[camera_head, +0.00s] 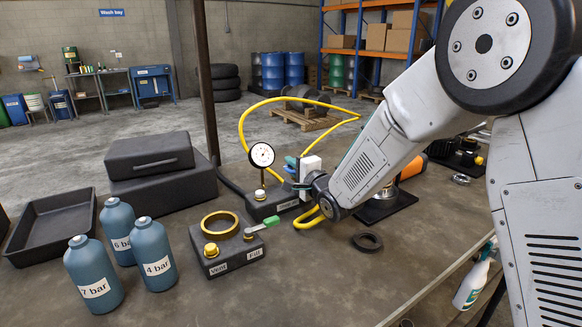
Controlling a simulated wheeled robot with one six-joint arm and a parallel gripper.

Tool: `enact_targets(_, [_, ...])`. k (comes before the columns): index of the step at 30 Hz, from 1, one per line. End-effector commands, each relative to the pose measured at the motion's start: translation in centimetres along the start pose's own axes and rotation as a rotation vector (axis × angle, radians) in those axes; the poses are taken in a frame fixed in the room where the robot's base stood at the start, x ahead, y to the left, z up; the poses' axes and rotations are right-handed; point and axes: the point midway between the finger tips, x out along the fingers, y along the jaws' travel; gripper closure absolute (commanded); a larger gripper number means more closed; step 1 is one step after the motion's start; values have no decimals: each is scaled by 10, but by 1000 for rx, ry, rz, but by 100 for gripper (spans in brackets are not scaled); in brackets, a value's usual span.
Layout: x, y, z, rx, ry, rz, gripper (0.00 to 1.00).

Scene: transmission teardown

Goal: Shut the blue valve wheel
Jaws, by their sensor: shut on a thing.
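The blue valve wheel (290,161) is small in view, above the dark block (284,203) that carries the white dial gauge (262,155). My gripper (295,172) reaches in from the right and is shut on the wheel. Its white body and dark wrist are just right of the wheel. The fingers and part of the wheel are hard to make out, and the arm hides what lies behind. How far the wheel is turned cannot be told.
Several blue bottles (94,275), a black tray (50,228) and a dark case (150,157) are at left. A yellow hose (243,125) loops behind. A black ring (367,241) lies right.

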Motion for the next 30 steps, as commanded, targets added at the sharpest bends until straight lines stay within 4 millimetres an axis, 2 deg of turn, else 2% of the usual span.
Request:
enact_targets(15, [-1, 2, -4, 0, 369, 4, 100])
enact_targets(30, [-3, 2, -8, -1, 480, 5, 100])
